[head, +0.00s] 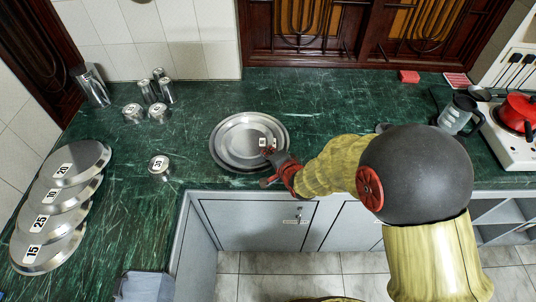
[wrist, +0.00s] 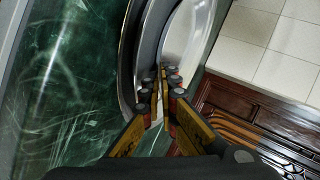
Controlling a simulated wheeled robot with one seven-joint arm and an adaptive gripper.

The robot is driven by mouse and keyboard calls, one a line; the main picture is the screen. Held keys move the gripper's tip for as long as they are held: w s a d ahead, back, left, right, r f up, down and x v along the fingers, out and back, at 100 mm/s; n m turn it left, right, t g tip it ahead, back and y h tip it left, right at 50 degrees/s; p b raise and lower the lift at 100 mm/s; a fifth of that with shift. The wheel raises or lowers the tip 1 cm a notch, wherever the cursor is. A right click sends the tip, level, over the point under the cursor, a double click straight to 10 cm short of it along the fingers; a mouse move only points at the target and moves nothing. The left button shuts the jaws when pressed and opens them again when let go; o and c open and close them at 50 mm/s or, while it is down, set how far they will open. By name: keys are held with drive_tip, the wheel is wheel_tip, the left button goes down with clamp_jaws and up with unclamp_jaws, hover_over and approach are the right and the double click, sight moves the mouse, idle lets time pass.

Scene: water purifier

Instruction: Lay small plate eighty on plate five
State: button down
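A wide, round metal plate (head: 213,146) lies on the green counter at the middle. A smaller metal plate (head: 235,137) sits within its outline, nearly centred. Small white tags show near its right side, too small to read surely. My gripper (head: 270,152) is at the smaller plate's front right rim. In the wrist view my gripper (wrist: 162,85) has its fingers close together with the smaller plate's rim (wrist: 170,35) between them. The larger plate's rim (wrist: 128,55) curves just beyond to the left. I cannot tell whether the two plates touch.
Overlapping tagged plates (head: 62,205) lie at the left edge. A tagged metal cup (head: 160,166) and several metal cups (head: 133,112) stand left of the middle. A glass jug (head: 456,116) and red pot (head: 517,112) are at the right. Counter behind the plates is clear.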

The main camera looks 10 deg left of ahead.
drive_tip(key=c, duration=2.5)
unclamp_jaws()
drive_tip(key=shift+f, duration=0.1)
drive_tip(key=shift+c, duration=0.2)
drive_tip(key=shift+o, duration=1.1)
